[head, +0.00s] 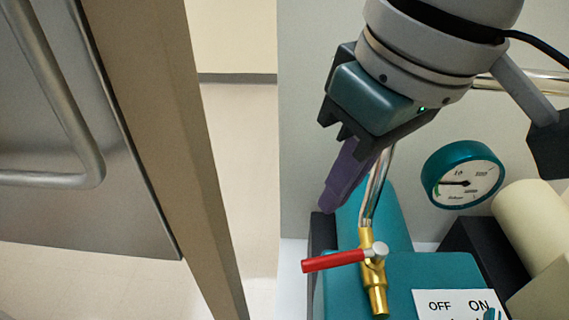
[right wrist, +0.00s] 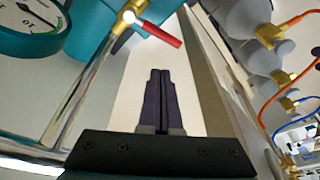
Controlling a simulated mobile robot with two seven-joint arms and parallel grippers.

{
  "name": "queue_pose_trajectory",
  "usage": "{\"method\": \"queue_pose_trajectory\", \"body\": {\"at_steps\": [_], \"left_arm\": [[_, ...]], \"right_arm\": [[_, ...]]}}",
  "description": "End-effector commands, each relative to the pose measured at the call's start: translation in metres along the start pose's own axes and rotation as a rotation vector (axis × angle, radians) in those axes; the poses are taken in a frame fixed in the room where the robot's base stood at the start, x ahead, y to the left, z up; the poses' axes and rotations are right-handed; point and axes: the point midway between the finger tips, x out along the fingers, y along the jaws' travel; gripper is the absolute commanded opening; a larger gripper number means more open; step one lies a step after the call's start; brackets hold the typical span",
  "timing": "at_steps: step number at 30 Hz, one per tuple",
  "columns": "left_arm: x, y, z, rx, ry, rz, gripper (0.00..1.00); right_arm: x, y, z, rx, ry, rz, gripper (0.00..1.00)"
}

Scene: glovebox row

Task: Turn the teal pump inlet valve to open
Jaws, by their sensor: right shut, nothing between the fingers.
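The pump inlet valve is a brass fitting (head: 374,288) on a shiny pipe above the teal pump (head: 420,268). Its red lever (head: 333,261) points left in the head view, crosswise to the pipe. In the right wrist view the red lever (right wrist: 160,34) is beyond the fingertips, with the brass body (right wrist: 128,17) to its upper left. My right gripper (head: 328,206) has its purple fingers shut and empty, above the lever and apart from it. The closed fingers also show in the right wrist view (right wrist: 160,74). My left gripper is out of view.
A teal-rimmed gauge (head: 463,176) and a cream cylinder (head: 535,232) are at the right. An OFF/ON label (head: 455,304) is at the bottom. A metal door with a bar handle (head: 92,170) fills the left. Grey cylinders (right wrist: 245,15) with hoses show in the wrist view.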

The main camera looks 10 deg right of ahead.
Motion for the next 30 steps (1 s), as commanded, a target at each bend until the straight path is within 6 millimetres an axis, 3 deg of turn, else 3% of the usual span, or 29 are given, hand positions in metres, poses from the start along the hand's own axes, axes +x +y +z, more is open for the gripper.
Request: {"method": "queue_pose_trajectory", "body": {"at_steps": [1,3,9,14,28,30], "left_arm": [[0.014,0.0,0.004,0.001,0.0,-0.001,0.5],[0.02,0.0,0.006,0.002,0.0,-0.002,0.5],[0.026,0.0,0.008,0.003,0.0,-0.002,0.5],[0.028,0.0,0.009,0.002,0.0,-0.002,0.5],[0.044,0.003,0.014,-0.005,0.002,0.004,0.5],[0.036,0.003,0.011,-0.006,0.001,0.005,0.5]], "right_arm": [[0.006,0.0,-0.003,0.089,0.011,0.034,0.0],[0.005,0.0,-0.005,0.215,0.022,0.076,0.0],[0.001,0.003,-0.009,0.41,0.051,0.139,0.0],[0.013,0.005,-0.009,0.432,0.051,0.145,0.0],[0.101,0.018,-0.011,0.428,0.05,0.143,0.0],[0.091,0.013,-0.004,0.423,0.052,0.14,0.0]]}}
